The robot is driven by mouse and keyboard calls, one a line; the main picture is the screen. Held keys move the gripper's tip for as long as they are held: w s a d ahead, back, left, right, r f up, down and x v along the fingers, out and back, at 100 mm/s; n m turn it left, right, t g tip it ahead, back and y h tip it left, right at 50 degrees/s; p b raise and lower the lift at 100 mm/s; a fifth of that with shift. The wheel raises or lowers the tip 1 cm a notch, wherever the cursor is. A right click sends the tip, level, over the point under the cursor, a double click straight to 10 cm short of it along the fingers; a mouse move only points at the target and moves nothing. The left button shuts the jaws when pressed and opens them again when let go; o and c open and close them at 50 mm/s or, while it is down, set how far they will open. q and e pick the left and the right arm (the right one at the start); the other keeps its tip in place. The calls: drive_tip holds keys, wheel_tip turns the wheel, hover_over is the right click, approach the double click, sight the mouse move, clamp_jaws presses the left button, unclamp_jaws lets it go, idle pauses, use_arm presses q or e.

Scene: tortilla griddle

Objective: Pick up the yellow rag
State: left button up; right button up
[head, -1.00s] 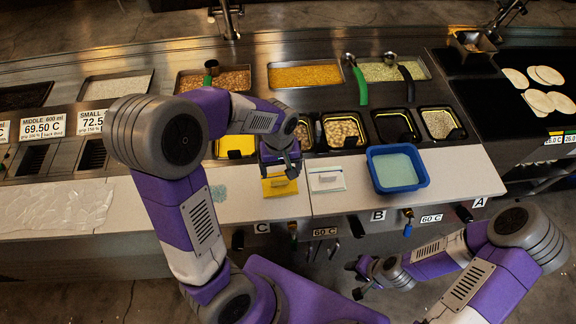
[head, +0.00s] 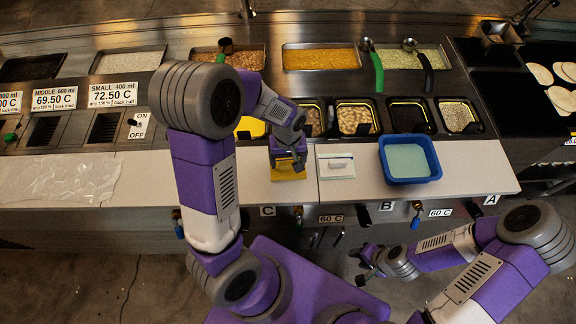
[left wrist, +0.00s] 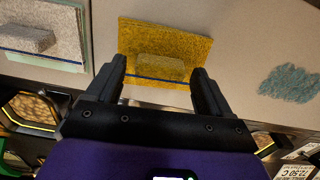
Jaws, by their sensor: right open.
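The yellow rag (head: 287,174) lies flat on the pale counter, partly hidden by my left gripper (head: 291,166) in the head view. In the left wrist view the yellow rag (left wrist: 190,45) has a raised block-like part in its middle and a dark blue stripe along one edge. My left gripper (left wrist: 158,76) is open over it, with a fingertip on each side of the raised part and nothing held. Whether the fingertips touch the rag I cannot tell. My right gripper (head: 364,264) is open, low in front of the counter and away from the rag.
A whitish rag (head: 336,167) lies just right of the yellow one, and a blue tub (head: 429,171) stands further right. Food bins with black-rimmed edges (head: 356,118) line the back. A bluish-green patch (left wrist: 290,83) lies on the counter in the left wrist view.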

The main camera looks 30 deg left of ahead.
use_arm(q)
drive_tip(key=c, duration=0.9)
